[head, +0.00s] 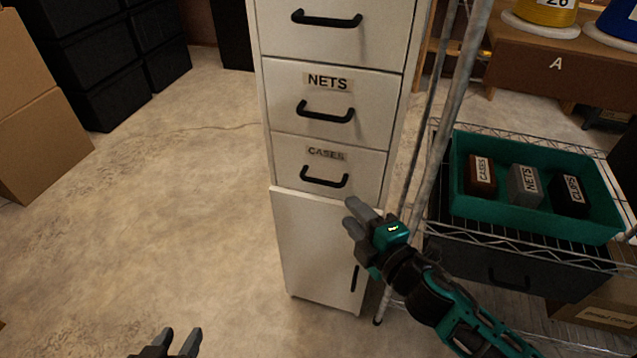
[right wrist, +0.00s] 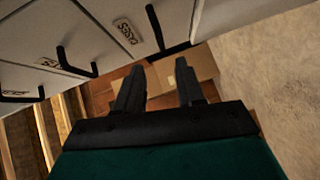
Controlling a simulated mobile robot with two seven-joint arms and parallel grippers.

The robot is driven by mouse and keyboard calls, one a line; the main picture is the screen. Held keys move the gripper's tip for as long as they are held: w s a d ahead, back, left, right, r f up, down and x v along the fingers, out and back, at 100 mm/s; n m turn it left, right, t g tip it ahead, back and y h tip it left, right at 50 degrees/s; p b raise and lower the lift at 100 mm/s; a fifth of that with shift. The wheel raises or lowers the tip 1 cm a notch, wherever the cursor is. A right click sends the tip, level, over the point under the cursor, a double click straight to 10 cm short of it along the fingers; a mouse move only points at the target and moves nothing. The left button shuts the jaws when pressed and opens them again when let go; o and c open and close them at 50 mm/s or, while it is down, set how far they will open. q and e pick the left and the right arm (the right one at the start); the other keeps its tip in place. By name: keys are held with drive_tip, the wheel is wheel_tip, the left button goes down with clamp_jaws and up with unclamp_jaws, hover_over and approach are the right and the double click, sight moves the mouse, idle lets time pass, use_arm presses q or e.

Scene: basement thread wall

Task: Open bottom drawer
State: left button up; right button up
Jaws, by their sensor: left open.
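The white cabinet has a lowest drawer (head: 368,170) labelled CASES, shut flush, with a black bar handle (head: 324,181). In the right wrist view the CASES label (right wrist: 124,32) and the black handle (right wrist: 158,32) show beyond the fingertips. My right gripper (head: 353,213) is just below and right of that handle; it also shows in the right wrist view (right wrist: 159,66), with its fingers apart and nothing between them. My left gripper (head: 178,338) is open and empty, low over the floor at the bottom edge of the head view.
A NETS drawer (head: 285,95) and another drawer sit above, both shut. Below is a white door (head: 315,250) with a vertical handle (head: 354,278). A wire shelf holding a green bin (head: 530,217) stands close on the right. The floor (head: 170,210) left of the cabinet is clear.

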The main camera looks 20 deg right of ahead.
sight(324, 184)
drive_tip(key=b+x, duration=0.1)
drive_tip(key=x, duration=1)
drive_tip(key=shift+w, duration=0.2)
drive_tip(key=shift+c, duration=0.5)
clamp_jaws()
